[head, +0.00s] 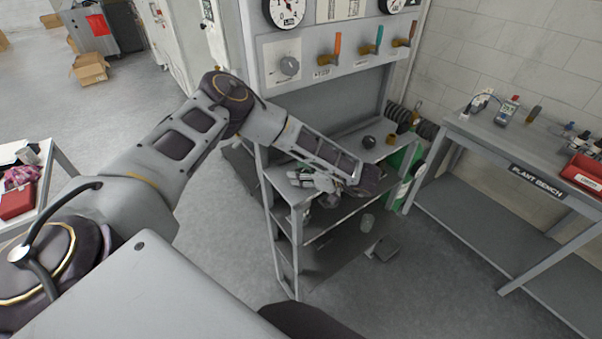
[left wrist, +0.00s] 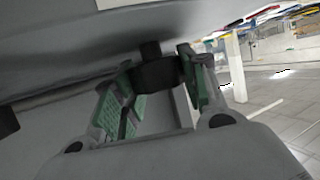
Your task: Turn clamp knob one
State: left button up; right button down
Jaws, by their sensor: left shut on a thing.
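A black knob (left wrist: 157,74) shows in the left wrist view, with its stem rising to a grey surface just above. My left gripper (left wrist: 155,84) has its green-padded fingers on either side of this knob and is shut on it. In the head view my left gripper (head: 318,183) is at the near left part of the grey stand's upper shelf, partly hidden by the shelf and my wrist. I cannot tell from the frames how far the knob is turned. My right gripper is not in view.
The grey stand (head: 286,233) carries a panel with gauges and coloured levers (head: 377,40). A dark round knob (head: 369,142) sits on its upper shelf. A green cylinder (head: 397,186) stands behind it. The plant bench (head: 487,143) is at right.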

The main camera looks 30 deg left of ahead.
pick_arm(q)
jog(key=shift+n+g+h, duration=0.3)
jog(key=shift+n+g, duration=1.7)
jog(key=shift+g, duration=0.3)
jog(key=shift+n+g+h, duration=0.9)
jog(key=shift+n+g, duration=0.8)
jog(key=shift+g, duration=0.1)
jog(key=shift+n+g, duration=0.3)
jog(key=o, duration=1)
jog(key=shift+o, duration=0.2)
